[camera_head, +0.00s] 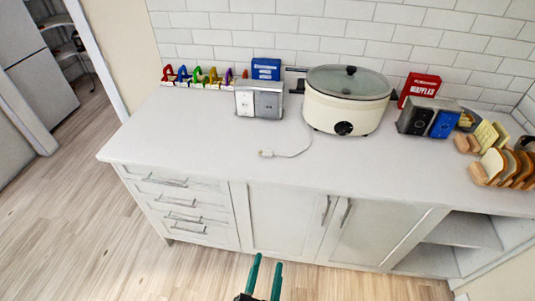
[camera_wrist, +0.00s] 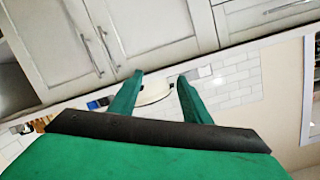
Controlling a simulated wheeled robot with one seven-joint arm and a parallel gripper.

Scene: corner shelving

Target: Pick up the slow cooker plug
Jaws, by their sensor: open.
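The slow cooker (camera_head: 345,102) is a cream oval pot with a glass lid and a black knob, standing on the counter against the tiled wall. Its plug (camera_head: 266,153) is a small pale piece lying on the counter to the cooker's left, joined to it by a thin cord (camera_head: 298,153). My gripper (camera_head: 265,268) has two green fingers, open and empty, below the counter's front edge in front of the cabinet doors. In the wrist view my gripper (camera_wrist: 159,76) is apart from everything; part of the cooker (camera_wrist: 154,93) shows beyond the fingers, and the plug cannot be made out.
The white counter (camera_head: 210,147) is clear in front of the plug. A white and grey toaster (camera_head: 259,100) stands behind it. A black and blue toaster (camera_head: 429,118), red box (camera_head: 419,88) and bread slices (camera_head: 495,165) are right. Cabinet doors with handles face me.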

